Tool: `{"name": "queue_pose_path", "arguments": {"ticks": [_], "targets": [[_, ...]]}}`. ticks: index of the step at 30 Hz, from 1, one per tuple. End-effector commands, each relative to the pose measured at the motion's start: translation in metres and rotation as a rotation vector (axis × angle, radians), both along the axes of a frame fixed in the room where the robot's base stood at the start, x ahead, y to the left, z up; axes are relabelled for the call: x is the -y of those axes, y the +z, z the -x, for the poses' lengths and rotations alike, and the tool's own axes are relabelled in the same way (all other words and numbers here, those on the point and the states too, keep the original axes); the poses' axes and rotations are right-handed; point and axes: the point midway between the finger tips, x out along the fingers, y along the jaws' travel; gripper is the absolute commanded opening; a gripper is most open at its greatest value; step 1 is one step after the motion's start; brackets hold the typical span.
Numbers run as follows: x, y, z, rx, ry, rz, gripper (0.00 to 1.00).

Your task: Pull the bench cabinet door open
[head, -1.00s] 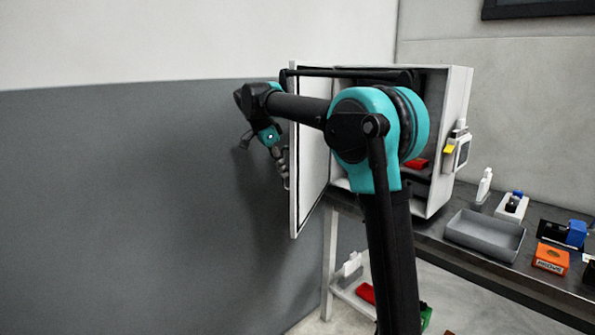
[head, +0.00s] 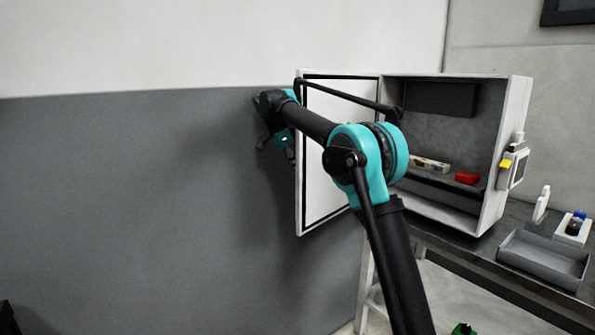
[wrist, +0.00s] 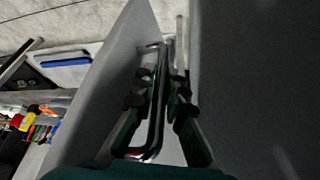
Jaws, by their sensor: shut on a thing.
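The bench cabinet (head: 515,120) stands on the bench at the right in the head view. Its white door (head: 325,150) is swung wide open on the left side, with its inner face showing. My gripper (head: 290,153) is at the door's outer side near the free edge, mostly hidden behind the door in the head view. In the wrist view my gripper (wrist: 164,90) is shut on the door handle (wrist: 160,105), a long bar running between the fingers. The door panel (wrist: 115,75) shows beside it.
Inside the cabinet a red item (head: 467,178) and a pale block (head: 430,164) lie on a shelf. A grey tray (head: 543,260) and small bottles stand on the bench (head: 440,245). A grey wall (head: 150,200) is behind my gripper at the left.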

Motion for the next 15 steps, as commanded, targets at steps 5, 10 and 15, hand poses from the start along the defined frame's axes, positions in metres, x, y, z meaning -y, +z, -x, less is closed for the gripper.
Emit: {"name": "queue_pose_path", "arguments": {"ticks": [5,10,15], "targets": [[0.0018,0.0003,-0.0013,0.003,-0.001,0.002,0.0],[0.002,0.0003,-0.0012,0.003,-0.001,0.002,0.17],[0.0013,0.0002,-0.0007,0.001,-0.001,0.002,0.33]]}}
